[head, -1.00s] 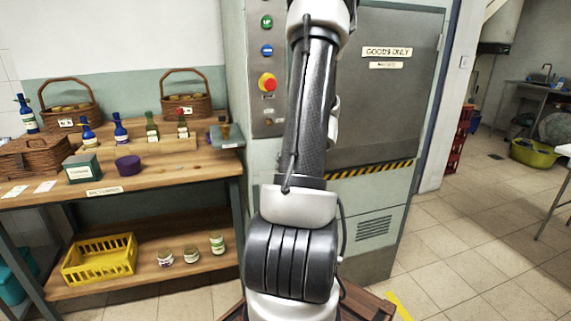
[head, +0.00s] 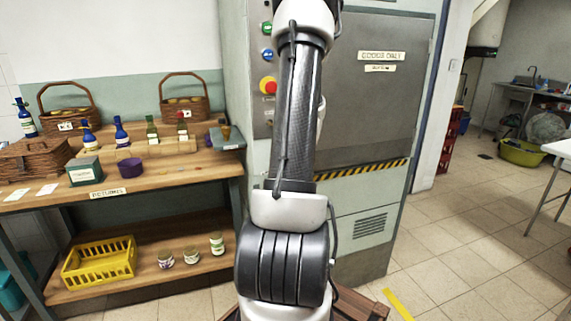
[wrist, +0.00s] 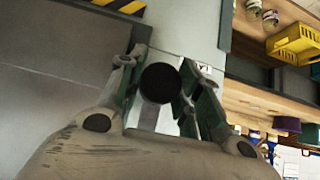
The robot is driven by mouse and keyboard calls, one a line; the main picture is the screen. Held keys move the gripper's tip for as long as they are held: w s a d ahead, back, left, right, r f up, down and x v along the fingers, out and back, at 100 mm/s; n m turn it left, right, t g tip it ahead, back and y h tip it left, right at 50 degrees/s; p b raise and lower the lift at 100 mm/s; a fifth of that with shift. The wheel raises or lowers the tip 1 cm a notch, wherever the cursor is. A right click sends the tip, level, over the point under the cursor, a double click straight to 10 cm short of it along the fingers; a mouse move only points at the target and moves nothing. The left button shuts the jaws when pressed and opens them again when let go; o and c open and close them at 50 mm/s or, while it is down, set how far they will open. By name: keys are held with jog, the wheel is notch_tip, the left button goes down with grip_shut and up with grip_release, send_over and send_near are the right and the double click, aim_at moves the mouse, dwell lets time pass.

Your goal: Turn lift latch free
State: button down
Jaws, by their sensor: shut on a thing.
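The lift's grey metal door (head: 375,110) stands closed in the head view, with a "GOODS ONLY" sign on it. My arm crosses in front of the door's left side, and the latch cannot be seen in that view. In the wrist view a dark round knob (wrist: 160,84), seemingly the latch's, sits in front of a pale panel beside the door. My gripper (wrist: 157,74) has its two greenish fingers on either side of this knob and is shut on it. The part behind the knob is mostly hidden. My gripper is outside the head view.
Left of the lift stands a wooden shelf table (head: 150,178) with bottles, baskets and a purple jar. A yellow crate (head: 99,261) and small jars are on its lower shelf. Tiled floor (head: 470,235) is open at the right. Red crates (head: 450,140) stand by the wall.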

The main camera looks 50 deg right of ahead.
jog(key=c, duration=1)
grip_release()
jog(key=shift+o, duration=0.2)
jog(key=v, duration=1.2)
